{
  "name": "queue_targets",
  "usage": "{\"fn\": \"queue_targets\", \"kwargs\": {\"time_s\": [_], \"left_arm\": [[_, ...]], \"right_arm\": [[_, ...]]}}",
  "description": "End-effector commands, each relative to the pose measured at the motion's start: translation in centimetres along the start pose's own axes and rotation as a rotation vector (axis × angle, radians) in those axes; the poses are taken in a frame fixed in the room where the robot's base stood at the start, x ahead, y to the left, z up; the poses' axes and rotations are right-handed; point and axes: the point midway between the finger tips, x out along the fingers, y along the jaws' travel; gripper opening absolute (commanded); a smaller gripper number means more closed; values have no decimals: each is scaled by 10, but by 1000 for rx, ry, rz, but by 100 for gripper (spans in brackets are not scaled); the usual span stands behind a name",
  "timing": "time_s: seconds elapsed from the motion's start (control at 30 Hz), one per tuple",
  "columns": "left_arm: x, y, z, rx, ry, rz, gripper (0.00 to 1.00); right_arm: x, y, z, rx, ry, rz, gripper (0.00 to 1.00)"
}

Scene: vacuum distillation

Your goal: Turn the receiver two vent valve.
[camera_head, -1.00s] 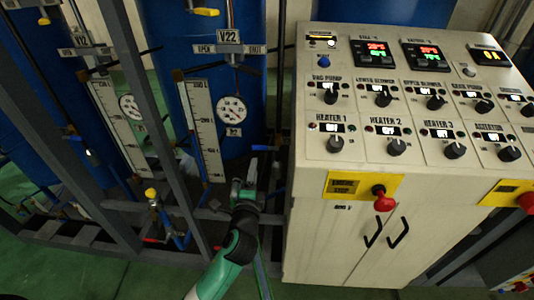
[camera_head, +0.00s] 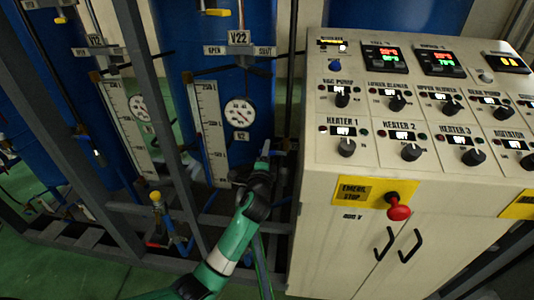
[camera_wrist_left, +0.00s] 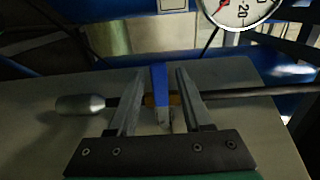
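A blue valve handle (camera_wrist_left: 160,85) stands upright in the left wrist view, on a thin horizontal pipe with a brass-coloured part behind it. My left gripper (camera_wrist_left: 160,74) has one finger on each side of the handle, with a visible gap on both sides. In the head view my left gripper (camera_head: 265,155) is beside the control cabinet's left side, below and right of the round gauge (camera_head: 239,112); the handle is hard to make out there. The V22 plate (camera_head: 238,37) is above on the blue tank. I cannot read a label on the handle. My right gripper is not in view.
The control cabinet (camera_head: 335,245) with knobs and a red emergency stop (camera_head: 398,212) stands close on the right. A level scale (camera_head: 208,130) and grey frame posts are on the left. A grey cylindrical end (camera_wrist_left: 80,104) is on the pipe, left of my fingers.

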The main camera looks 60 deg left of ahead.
Motion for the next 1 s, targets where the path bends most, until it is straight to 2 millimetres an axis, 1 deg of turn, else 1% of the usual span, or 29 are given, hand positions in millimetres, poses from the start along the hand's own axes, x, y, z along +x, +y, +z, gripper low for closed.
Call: {"fn": "queue_targets", "kwargs": {"time_s": [0.03,0.17,0.2,0.23,0.27,1.0], "left_arm": [[0,0,0,0,0,0,38],[0,0,0,0,0,0,15],[0,0,0,0,0,0,8],[0,0,0,0,0,0,2],[0,0,0,0,0,0,0],[0,0,0,0,1,0,0]], "right_arm": [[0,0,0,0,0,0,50],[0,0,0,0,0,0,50],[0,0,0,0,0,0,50],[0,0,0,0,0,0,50],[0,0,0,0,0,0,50],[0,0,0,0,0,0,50]]}}
